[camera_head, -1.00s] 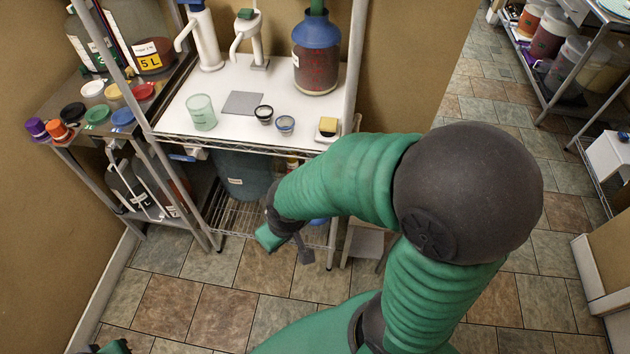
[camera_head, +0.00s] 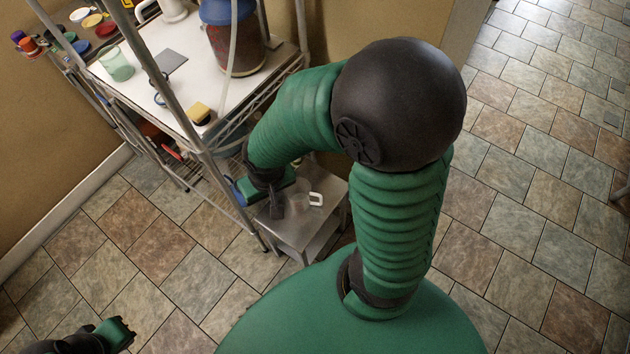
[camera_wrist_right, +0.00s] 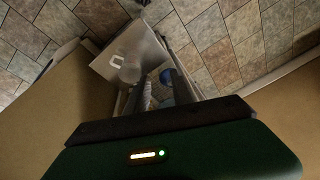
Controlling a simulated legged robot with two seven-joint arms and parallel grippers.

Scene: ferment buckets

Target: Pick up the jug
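The clear jug (camera_head: 301,203) with a white handle stands upright on a small grey metal stand, near its middle, in the head view. It also shows in the right wrist view (camera_wrist_right: 131,68), upper left of the fingers. My right gripper (camera_head: 281,204) is just left of the jug in the head view and partly overlaps it; I cannot tell whether they touch. Its two dark fingers (camera_wrist_right: 165,90) are apart in the wrist view, with nothing seen held. My left gripper (camera_head: 118,332) is at the lower left, far from the jug; its opening is unclear.
The metal stand (camera_head: 318,225) is beside a wire rack with a white worktop (camera_head: 180,90). A large blue-topped jar (camera_head: 235,45), a yellow sponge (camera_head: 200,112) and a pale green cup (camera_head: 116,64) stand there. A rack post rises left of my right gripper. Tiled floor is clear at right.

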